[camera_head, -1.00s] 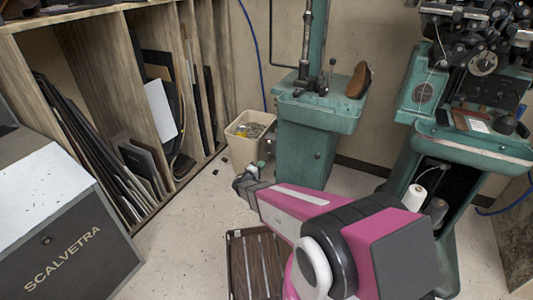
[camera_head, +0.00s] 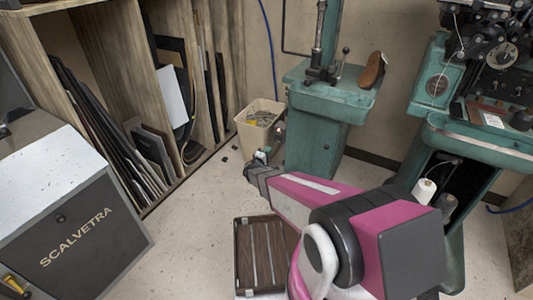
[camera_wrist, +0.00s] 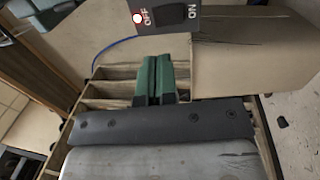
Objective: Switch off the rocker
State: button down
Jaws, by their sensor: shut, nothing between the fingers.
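The rocker (camera_wrist: 171,14) is a black switch on a dark plate at the top edge of the wrist view, partly cut off. The plate carries the words OFF on the left and ON on the right, turned sideways, with a red and white dot beside OFF. I cannot tell which side of the rocker is pressed in. My gripper (camera_wrist: 155,62) shows green fingers, shut and empty, below the plate in the picture. The fingers appear apart from the rocker. I cannot make out the rocker in the head view.
A beige bin (camera_head: 258,126) stands beside a green machine (camera_head: 318,140). A larger green stitching machine (camera_head: 480,140) is on the right. A wooden rack (camera_head: 110,60) and a grey SCALVETRA box (camera_head: 75,238) are on the left. A brown slatted item (camera_head: 262,255) lies on the floor.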

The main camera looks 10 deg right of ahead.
aim_at(278, 136)
jog(key=x, duration=1)
jog(key=shift+w+d+r+g+y, duration=0.15)
jog(key=shift+w+g+y, duration=0.1)
jog(key=shift+g+y, duration=0.05)
jog(key=shift+s, duration=0.15)
jog(key=r+v, duration=0.3)
jog(key=v, duration=1.1)
